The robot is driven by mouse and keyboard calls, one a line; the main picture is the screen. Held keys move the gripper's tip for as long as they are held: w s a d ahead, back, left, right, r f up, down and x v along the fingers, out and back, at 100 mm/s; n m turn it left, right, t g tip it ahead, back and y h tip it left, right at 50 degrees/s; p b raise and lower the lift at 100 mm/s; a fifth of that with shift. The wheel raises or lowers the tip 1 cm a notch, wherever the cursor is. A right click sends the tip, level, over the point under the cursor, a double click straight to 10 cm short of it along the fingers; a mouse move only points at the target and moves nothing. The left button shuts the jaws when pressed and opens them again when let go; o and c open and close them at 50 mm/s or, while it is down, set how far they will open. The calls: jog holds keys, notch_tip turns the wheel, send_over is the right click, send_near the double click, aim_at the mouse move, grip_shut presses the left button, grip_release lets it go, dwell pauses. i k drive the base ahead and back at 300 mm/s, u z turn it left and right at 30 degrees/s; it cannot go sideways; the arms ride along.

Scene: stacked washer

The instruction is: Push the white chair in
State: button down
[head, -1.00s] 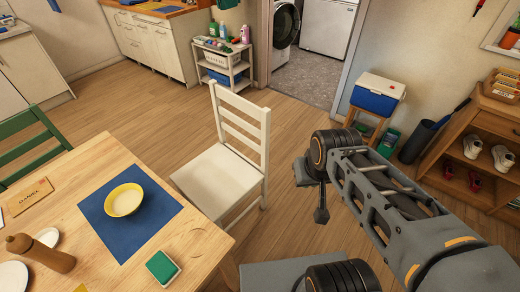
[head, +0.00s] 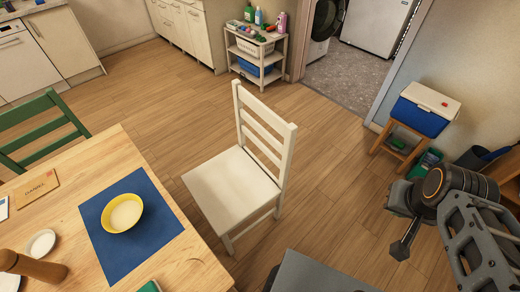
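The white chair (head: 235,185) stands upright on the wooden floor in the middle of the head view, its seat toward the dining table (head: 185,262). Its slatted back is on the side away from the table, and a strip of floor shows between seat and table edge. My gripper (head: 402,246) hangs at the right, clear of the chair with floor between them. It is small and dark, and I cannot make out whether its fingers are apart.
A yellow bowl (head: 122,213) sits on a blue placemat (head: 165,225) on the table. A green chair (head: 45,132) is at the left. A white shelf cart (head: 257,55) and a blue cooler (head: 424,110) on a stool stand behind. Floor right of the chair is open.

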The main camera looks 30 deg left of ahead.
aim_at(229, 188)
jog(key=i, duration=3.6)
jog(key=u, duration=4.5)
